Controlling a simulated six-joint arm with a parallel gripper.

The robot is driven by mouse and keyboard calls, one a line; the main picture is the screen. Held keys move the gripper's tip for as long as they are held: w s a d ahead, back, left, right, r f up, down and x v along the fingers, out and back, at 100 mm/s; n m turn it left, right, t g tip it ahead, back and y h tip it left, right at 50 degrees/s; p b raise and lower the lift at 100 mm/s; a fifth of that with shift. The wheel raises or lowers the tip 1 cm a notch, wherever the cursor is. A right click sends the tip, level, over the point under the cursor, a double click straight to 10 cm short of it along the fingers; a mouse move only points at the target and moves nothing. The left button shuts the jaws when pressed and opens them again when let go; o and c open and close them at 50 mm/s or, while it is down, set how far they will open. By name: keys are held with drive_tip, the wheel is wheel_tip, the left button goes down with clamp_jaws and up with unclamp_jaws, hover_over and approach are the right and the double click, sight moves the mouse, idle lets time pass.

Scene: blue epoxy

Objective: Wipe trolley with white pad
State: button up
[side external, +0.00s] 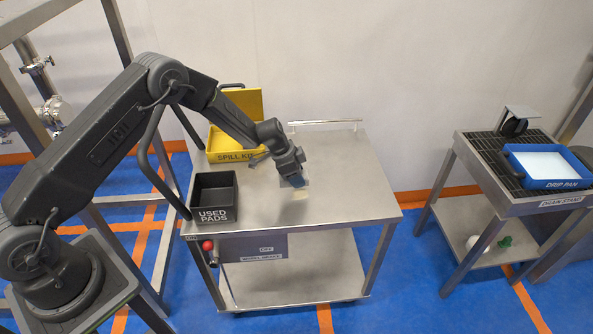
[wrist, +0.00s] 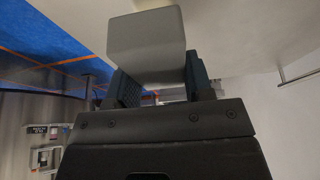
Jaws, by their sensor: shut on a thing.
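The trolley (side external: 350,180) is a steel cart with a bare metal top, a push handle on its left and a lower shelf. My gripper (side external: 294,178) is over the middle of the top, pointing down. In the wrist view my gripper (wrist: 160,78) is shut on the white pad (wrist: 146,42), a pale block that sticks out past the fingers. In the side view the pad is small and mostly hidden by the fingers. A faint pale yellowish patch (side external: 300,195) shows on the top beside the fingertips. I cannot tell whether the pad touches the top.
A black USED PADS bin (side external: 214,184) stands at the top's front left. An open yellow SPILL KIT box (side external: 230,145) stands behind it. A low rail (side external: 325,122) runs along the back. The top's right side is clear. A drain stand (side external: 480,150) with a blue DRIP PAN (side external: 550,183) stands apart at right.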

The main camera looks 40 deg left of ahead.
sight(300, 194)
wheel_tip(300, 194, down, 5)
drive_tip(key=shift+f, duration=0.1)
drive_tip(key=shift+w+d+f, duration=0.15)
drive_tip(key=shift+w+d, duration=0.85)
drive_tip(key=shift+d, duration=0.05)
drive_tip(key=shift+w+d+r, duration=0.2)
drive_tip(key=shift+w, duration=0.05)
drive_tip(key=shift+w+d+f, duration=0.1)
drive_tip(key=shift+w+d, duration=0.1)
drive_tip(key=s+a, duration=0.3)
drive_tip(key=shift+f, duration=0.2)
drive_tip(key=shift+r, duration=4.1)
